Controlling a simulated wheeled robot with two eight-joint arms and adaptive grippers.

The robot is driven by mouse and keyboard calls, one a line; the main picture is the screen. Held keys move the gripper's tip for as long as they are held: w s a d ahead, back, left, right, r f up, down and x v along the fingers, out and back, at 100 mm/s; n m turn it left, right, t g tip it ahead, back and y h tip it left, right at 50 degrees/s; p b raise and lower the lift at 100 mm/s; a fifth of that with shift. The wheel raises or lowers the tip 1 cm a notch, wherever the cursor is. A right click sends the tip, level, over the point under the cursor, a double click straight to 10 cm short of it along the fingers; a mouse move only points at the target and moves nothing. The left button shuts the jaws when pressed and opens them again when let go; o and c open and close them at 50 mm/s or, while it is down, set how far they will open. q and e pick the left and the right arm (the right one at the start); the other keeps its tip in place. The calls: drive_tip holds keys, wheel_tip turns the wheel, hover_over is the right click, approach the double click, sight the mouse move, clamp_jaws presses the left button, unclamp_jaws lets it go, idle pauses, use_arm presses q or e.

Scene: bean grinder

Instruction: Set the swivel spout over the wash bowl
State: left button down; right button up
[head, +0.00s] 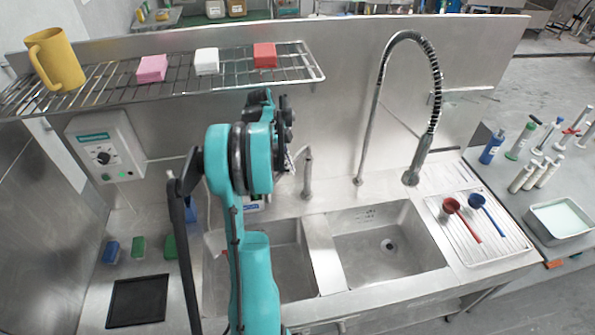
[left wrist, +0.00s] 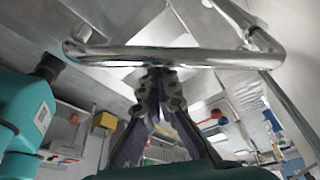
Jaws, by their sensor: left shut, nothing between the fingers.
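The chrome swivel spout (head: 307,178) rises from the back ledge of the sink, its upper part bending left and partly hidden behind my arm. In the left wrist view its tube (left wrist: 180,57) runs across the picture just beyond my fingertips. My left gripper (head: 284,125) is shut and empty close to the spout, largely hidden by its own teal wrist in the head view; its fingers meet in the left wrist view (left wrist: 157,75). I cannot tell whether they touch the tube. The sink has a left bowl (head: 285,258), partly covered by my arm, and an empty right bowl (head: 388,252). My right gripper is not in view.
A tall spring-hose faucet (head: 437,95) stands behind the right bowl. A wire shelf (head: 110,85) with a yellow mug (head: 55,58) and small blocks hangs at the back left. A drying rack (head: 490,235) holds red and blue scoops. A control box (head: 105,145) is on the left wall.

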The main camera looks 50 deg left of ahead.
use_arm(q)
drive_tip(key=shift+s+a, duration=0.2)
drive_tip(key=shift+a, duration=0.3)
drive_tip(key=shift+s+a, duration=0.2)
drive_tip(key=shift+a, duration=0.25)
